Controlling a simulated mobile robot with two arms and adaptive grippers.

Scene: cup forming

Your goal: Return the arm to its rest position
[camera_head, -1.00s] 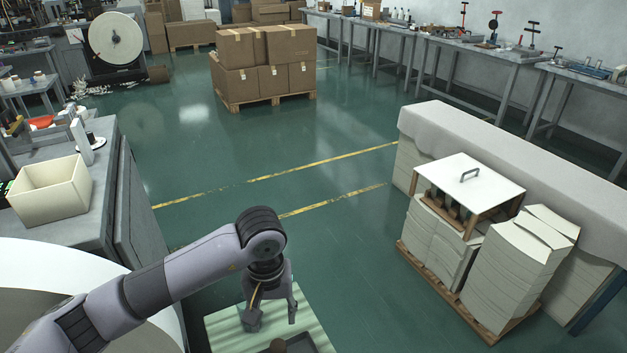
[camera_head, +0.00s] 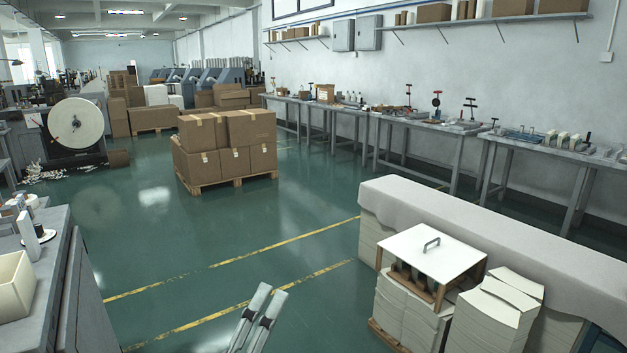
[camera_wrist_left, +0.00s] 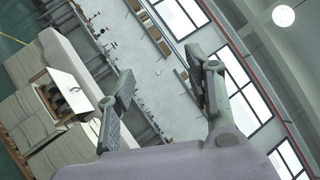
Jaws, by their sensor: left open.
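My left gripper (camera_head: 271,292) shows at the bottom middle of the head view, with its two pale fingers pointing up and side by side. The rest of that arm is out of the head view. In the left wrist view, the same gripper (camera_wrist_left: 162,75) has its fingers spread apart with nothing between them. Windows and a wall lie beyond them, and the view is tilted. My right gripper is in neither view.
Paper stacks (camera_head: 487,318) and a white-topped wooden stand (camera_head: 432,252) are at the right. A grey counter (camera_head: 52,268) with a cream bin (camera_head: 12,287) is at the left. Boxes (camera_head: 226,150) stand on a pallet farther back. Green floor (camera_head: 215,245) is clear between.

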